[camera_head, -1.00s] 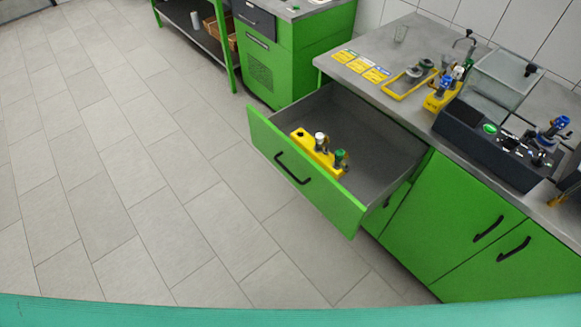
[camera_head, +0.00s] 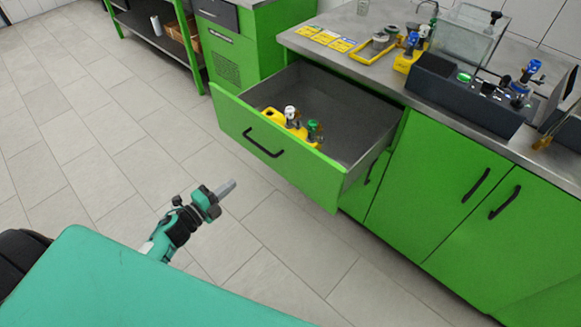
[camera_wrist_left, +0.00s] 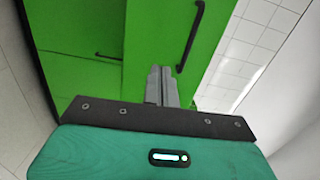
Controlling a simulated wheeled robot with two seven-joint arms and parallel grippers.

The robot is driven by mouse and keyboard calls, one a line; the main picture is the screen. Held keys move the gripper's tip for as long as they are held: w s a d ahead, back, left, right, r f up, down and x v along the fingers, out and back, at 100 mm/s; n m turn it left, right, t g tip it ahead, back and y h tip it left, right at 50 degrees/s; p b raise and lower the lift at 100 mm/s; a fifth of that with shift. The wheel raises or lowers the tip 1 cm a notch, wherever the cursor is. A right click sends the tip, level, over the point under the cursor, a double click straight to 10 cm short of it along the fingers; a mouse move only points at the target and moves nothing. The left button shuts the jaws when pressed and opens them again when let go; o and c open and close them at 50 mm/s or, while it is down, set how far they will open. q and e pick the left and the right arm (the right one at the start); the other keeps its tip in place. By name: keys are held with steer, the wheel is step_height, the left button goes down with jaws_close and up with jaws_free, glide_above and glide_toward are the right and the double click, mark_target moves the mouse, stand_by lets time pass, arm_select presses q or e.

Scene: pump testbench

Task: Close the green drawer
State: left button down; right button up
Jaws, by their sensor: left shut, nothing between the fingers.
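The green drawer (camera_head: 333,188) stands pulled out from the bench, with a black bar handle (camera_head: 263,143) on its front. A yellow block with small fittings (camera_head: 291,125) lies inside, near the front. My left gripper (camera_head: 229,187) is shut and empty. It is apart from the drawer, in front of and below its front panel in the head view. In the left wrist view the shut fingers (camera_wrist_left: 161,84) point at green cabinet fronts with black handles. My right gripper is in neither view.
The bench worktop (camera_head: 350,52) carries cards, a yellow frame, a glass tank (camera_head: 470,38) and a dark valve panel (camera_head: 463,95). Green cabinet doors (camera_head: 437,185) stand below it to the right. A second green cabinet (camera_head: 232,60) is at the back left. The tiled floor (camera_head: 90,150) left of the drawer is clear.

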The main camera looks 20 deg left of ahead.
arm_select(q)
steer(key=r+p, duration=0.1)
steer(key=p, duration=0.1)
glide_above(266, 158)
steer(key=s+d, duration=0.2)
steer(key=s, duration=0.2)
steer(key=shift+s+a+m+h, duration=0.1)
steer(key=shift+m+h, duration=0.2)
steer(key=shift+m, duration=0.1)
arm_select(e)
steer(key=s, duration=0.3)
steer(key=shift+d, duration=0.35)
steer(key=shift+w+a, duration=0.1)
